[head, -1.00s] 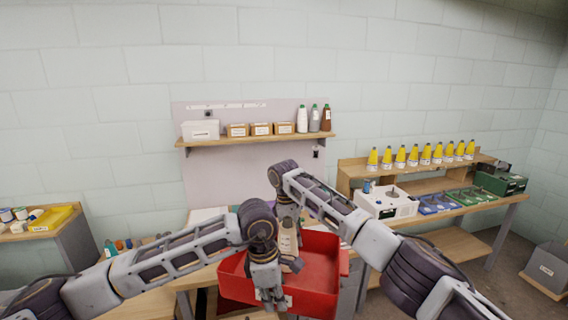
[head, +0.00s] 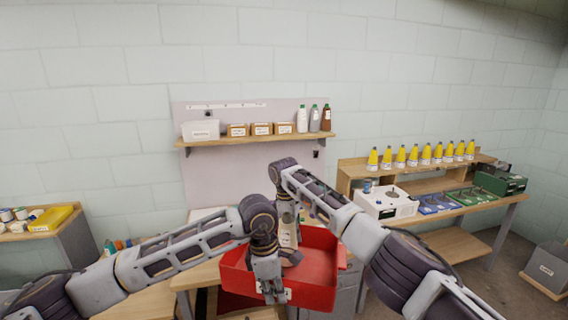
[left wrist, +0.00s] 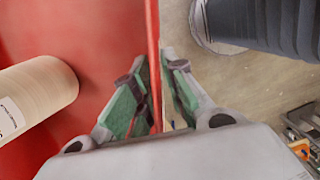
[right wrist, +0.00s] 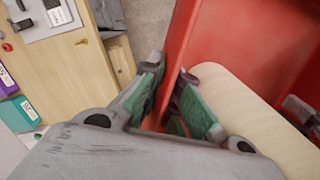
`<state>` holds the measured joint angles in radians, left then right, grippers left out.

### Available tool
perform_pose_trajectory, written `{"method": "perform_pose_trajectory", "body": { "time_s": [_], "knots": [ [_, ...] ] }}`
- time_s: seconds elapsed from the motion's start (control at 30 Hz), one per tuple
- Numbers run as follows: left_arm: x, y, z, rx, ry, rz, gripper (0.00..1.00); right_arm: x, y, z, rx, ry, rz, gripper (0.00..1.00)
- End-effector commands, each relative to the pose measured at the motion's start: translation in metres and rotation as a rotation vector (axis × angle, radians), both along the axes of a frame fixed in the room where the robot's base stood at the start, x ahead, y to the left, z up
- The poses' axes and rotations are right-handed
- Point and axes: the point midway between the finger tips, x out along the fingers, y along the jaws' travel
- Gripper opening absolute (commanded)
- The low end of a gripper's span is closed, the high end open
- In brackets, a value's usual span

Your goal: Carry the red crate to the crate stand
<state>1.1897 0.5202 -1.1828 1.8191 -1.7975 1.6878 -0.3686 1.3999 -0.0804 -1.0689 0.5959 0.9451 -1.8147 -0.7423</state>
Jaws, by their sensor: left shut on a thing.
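The red crate (head: 318,262) is at the bottom middle of the head view, open side up. A beige cone-like piece with a label (left wrist: 35,98) lies inside it. My left gripper (head: 270,294) is shut on the crate's near wall; in the left wrist view, its green pads (left wrist: 157,95) flank the thin red wall. My right gripper (right wrist: 172,98) has its pads on both sides of another crate wall and looks shut on it. In the head view my arms hide that grip. I cannot make out for sure which thing is the crate stand.
A wooden bench (head: 207,274) is behind and left of the crate. A shelf bench at right holds yellow cones (head: 413,156), a white box (head: 386,203) and blue and green trays. A grey box (head: 547,262) stands low at far right. Open floor (head: 500,285) lies at lower right.

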Motion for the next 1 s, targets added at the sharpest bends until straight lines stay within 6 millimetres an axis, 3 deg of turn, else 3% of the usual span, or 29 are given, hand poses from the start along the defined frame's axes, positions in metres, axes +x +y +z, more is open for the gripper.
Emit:
{"method": "perform_pose_trajectory", "body": {
  "time_s": [1.0],
  "knots": [
    [0.015,0.001,0.002,-0.001,-0.006,0.009,0.0,0.009,-0.001,-0.001,-0.003,0.003,-0.003,0.0]
  ]
}}
